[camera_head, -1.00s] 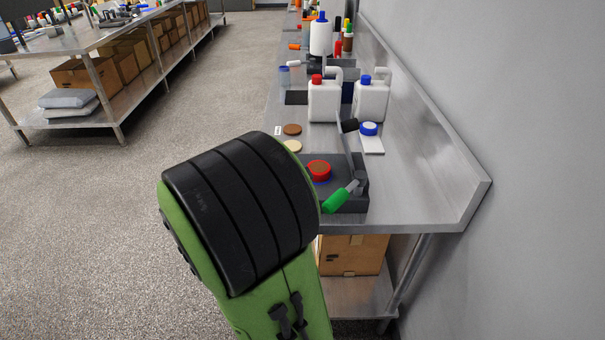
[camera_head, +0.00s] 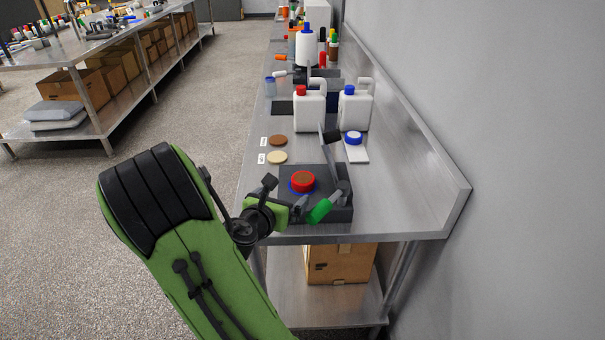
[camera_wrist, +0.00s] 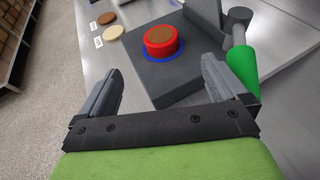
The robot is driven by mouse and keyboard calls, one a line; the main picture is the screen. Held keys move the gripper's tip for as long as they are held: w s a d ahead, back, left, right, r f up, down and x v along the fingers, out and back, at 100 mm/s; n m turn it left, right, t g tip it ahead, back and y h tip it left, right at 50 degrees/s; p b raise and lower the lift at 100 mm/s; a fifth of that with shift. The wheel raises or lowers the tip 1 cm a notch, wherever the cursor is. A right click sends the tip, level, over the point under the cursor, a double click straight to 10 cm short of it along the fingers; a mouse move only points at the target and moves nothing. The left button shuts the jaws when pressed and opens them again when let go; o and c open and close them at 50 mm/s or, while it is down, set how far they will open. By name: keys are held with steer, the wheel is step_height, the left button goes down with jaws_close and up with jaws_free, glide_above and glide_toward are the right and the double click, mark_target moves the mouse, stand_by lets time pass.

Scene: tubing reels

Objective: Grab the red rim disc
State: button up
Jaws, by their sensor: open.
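The red rim disc (camera_head: 303,181) has a brown top and sits within a blue ring (camera_head: 291,188) on a dark grey block (camera_head: 340,214) near the front of the bench. The disc also shows in the wrist view (camera_wrist: 161,41), beyond my fingertips and between their lines. My gripper (camera_head: 284,196) is open and empty, just in front of the disc and apart from it. In the wrist view its two fingers (camera_wrist: 163,75) are spread wide. The right finger is close to a green handle (camera_wrist: 242,68).
The green handle (camera_head: 320,210) belongs to a lever at the block's right side, with a dark upright arm. Brown (camera_head: 278,140) and tan (camera_head: 277,157) discs lie behind left. White jugs (camera_head: 309,111) stand farther back. A grey wall (camera_head: 500,100) bounds the right.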

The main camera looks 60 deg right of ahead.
mark_target(301, 181)
steer(key=p+x, duration=0.1)
steer(key=x, duration=1.2)
steer(key=shift+d+f, duration=0.2)
steer(key=shift+a, duration=0.1)
steer(key=shift+c, duration=0.5)
steer(key=c, duration=1.1)
steer(key=shift+r, duration=0.1)
